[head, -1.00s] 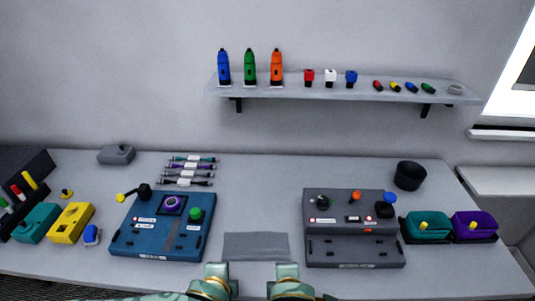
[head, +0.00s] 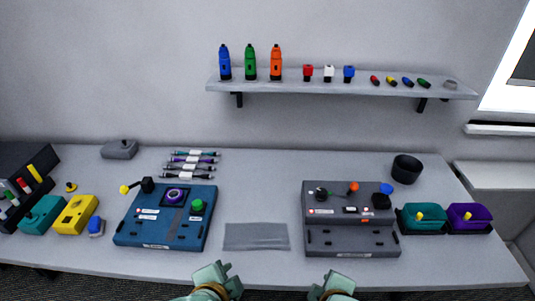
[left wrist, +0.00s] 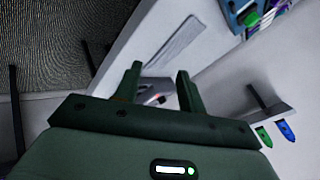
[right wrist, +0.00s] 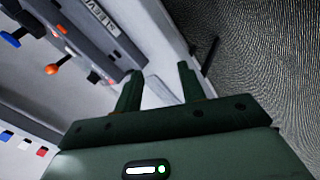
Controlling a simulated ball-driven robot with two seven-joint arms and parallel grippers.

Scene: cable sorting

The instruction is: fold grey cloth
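The grey cloth (head: 257,237) lies flat on the table near the front edge, between the blue device and the grey device. It also shows as a narrow grey strip in the left wrist view (left wrist: 176,42). My left gripper (head: 228,268) is at the table's front edge, just in front of and left of the cloth. Its fingers are apart and empty in the left wrist view (left wrist: 159,70). My right gripper (head: 326,277) is in front of and right of the cloth. Its fingers are apart and empty in the right wrist view (right wrist: 160,70). Neither gripper touches the cloth.
The blue device (head: 165,240) stands left of the cloth and the grey device (head: 352,236) right of it. Cables (head: 190,164) lie behind. The table directly behind the cloth is clear.

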